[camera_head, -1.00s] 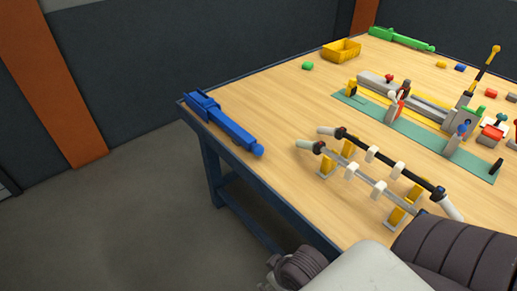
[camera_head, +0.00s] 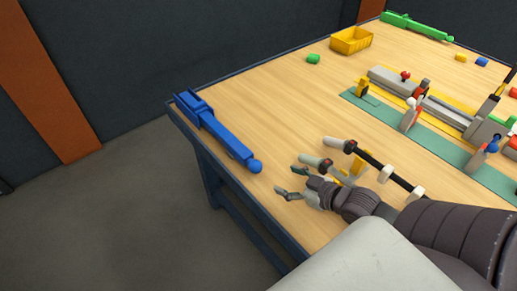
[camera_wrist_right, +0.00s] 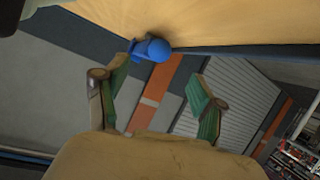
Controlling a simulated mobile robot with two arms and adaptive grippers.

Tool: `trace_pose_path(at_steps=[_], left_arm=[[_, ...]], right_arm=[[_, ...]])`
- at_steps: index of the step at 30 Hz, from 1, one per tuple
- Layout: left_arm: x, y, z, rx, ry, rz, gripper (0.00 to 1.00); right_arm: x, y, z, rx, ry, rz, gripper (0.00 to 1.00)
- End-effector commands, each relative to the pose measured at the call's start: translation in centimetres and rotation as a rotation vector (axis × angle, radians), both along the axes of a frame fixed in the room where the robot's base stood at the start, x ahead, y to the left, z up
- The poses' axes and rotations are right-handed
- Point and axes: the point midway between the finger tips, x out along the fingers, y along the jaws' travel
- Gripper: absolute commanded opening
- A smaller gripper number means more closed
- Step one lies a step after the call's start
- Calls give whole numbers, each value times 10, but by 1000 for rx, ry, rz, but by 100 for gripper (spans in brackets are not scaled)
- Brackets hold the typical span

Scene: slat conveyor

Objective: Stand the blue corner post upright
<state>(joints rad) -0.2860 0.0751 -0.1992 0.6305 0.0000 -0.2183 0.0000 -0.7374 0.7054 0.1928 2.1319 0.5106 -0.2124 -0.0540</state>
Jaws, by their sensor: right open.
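The blue corner post (camera_head: 222,134) lies on its side along the left edge of the table, its ball-shaped end toward the front. My right gripper (camera_head: 290,182) is open and empty, a short way to the right of and in front of the ball end, apart from it. In the right wrist view the ball end (camera_wrist_right: 157,50) shows near the table edge, beyond the left finger. My right gripper's two green-padded fingers (camera_wrist_right: 162,92) are spread there with nothing between them. My left gripper is not in view.
A rack with rods (camera_head: 362,168) stands close to my right arm. A conveyor assembly on a green strip (camera_head: 428,134) lies behind it. The wooden tabletop (camera_head: 262,105) between post and bin is clear.

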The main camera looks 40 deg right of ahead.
Motion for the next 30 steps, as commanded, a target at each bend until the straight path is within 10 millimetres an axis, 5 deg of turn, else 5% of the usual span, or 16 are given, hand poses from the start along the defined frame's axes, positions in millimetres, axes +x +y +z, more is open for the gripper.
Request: trace_pose_path(at_steps=[5, 15, 24, 30], left_arm=[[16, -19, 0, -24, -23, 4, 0], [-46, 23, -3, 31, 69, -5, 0], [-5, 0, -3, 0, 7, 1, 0], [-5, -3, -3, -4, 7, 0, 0]], right_arm=[[10, 1, -2, 4, -11, -1, 69], [63, 11, -24, 3, -11, -1, 69], [109, 21, -44, 3, -9, -1, 69], [123, 24, -51, 1, -8, 2, 69]])
